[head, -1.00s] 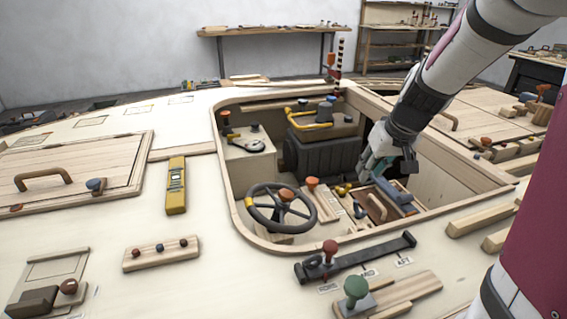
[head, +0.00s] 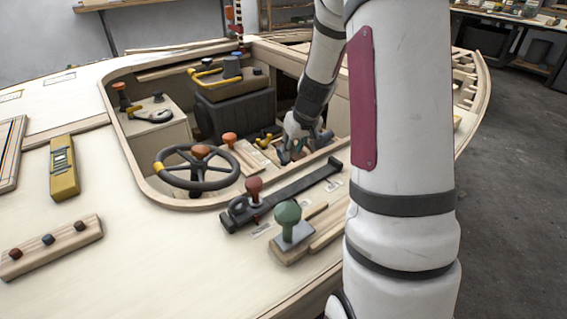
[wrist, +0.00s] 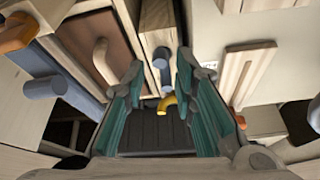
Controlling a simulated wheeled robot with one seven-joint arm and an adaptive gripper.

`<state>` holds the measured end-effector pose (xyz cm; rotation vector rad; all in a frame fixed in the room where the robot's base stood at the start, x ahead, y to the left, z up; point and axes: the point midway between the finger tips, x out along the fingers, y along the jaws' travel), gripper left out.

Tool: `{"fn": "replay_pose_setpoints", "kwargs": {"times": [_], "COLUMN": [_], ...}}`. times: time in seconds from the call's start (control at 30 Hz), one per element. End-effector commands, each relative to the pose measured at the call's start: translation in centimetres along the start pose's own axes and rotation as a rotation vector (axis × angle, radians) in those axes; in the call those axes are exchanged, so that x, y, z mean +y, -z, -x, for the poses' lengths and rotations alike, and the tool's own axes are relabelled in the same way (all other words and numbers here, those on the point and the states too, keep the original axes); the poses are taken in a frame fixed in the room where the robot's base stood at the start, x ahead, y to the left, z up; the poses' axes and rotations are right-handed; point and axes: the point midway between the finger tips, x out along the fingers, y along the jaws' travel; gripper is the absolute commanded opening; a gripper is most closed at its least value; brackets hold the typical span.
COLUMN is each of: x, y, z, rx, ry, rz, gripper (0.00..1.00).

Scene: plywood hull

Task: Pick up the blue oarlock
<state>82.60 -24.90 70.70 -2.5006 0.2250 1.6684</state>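The blue oarlock (head: 283,156) is a small blue-grey piece, mostly hidden by my gripper in the head view. In the wrist view a blue-grey piece with a narrow stem, seemingly this oarlock (wrist: 161,63), shows in the gap near the fingertips. My gripper (head: 298,143) points down into the cockpit opening. In the wrist view its two teal fingers (wrist: 158,80) are apart, with nothing visibly clamped. I cannot tell how far above the oarlock they are.
A yellow hooked piece (wrist: 168,103) lies close by, also between the fingers in view. A brown panel with a handle (wrist: 95,45) and a larger blue block with a peg (wrist: 45,90) lie left. A steering wheel (head: 197,170) and dark engine box (head: 235,115) stand nearby.

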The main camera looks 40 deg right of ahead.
Motion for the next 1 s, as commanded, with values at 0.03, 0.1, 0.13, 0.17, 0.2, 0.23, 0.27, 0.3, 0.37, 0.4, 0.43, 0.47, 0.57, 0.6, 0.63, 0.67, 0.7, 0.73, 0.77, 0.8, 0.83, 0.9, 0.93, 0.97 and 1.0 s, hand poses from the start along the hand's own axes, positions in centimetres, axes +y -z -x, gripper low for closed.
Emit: {"fn": "replay_pose_setpoints", "kwargs": {"times": [0.03,0.1,0.13,0.17,0.2,0.23,0.27,0.3,0.37,0.4,0.43,0.47,0.57,0.6,0.63,0.67,0.7,0.73,0.77,0.8,0.83,0.9,0.93,0.97,1.0], "x": [0.0,0.0,0.0,0.0,0.0,0.0,0.0,0.0,-0.1,-0.1,-0.1,-0.1,-0.1,-0.1,-0.1,-0.1,-0.1,-0.1,-0.1,-0.1,-0.1,-0.1,-0.1,0.0,0.0], "y": [0.0,0.0,0.1,0.1,0.1,0.1,0.1,0.1,0.1,0.1,0.1,0.2,0.2,0.2,0.2,0.2,0.3,0.3,0.3,0.3,0.2,0.2,0.2,0.2,0.2], "z": [-0.2,-0.5,-0.6,-0.8,-1.2,-1.6,-2.1,-2.7,-3.6,-4.2,-4.6,-4.9,-5.5,-5.5,-5.5,-5.4,-5.4,-5.4,-5.4,-5.4,-5.4,-5.4,-5.4,-5.4,-5.4], "rx": [0.000,0.001,0.001,0.000,0.000,0.000,-0.001,-0.001,-0.001,-0.002,-0.001,0.000,0.000,0.001,0.001,0.001,0.001,0.001,0.001,0.001,0.001,0.001,0.001,0.001,0.001], "ry": [0.000,0.000,0.000,0.000,0.000,0.000,0.000,0.000,0.000,0.000,0.000,0.000,0.000,0.000,0.000,0.000,0.000,0.000,0.000,0.000,0.000,0.000,0.000,-0.001,-0.001], "rz": [0.000,0.000,0.000,0.000,0.000,0.000,0.000,-0.001,0.000,0.001,0.000,0.000,-0.001,0.000,0.000,0.000,0.000,0.000,0.000,0.000,0.000,0.000,0.000,0.000,0.000], "gripper": [0.25,0.25,0.25,0.25,0.25,0.25,0.25,0.25,0.25,0.25,0.25,0.25,0.25,0.25,0.25,0.25,0.25,0.25,0.23,0.14,0.07,0.00,0.00,0.00,0.00]}}
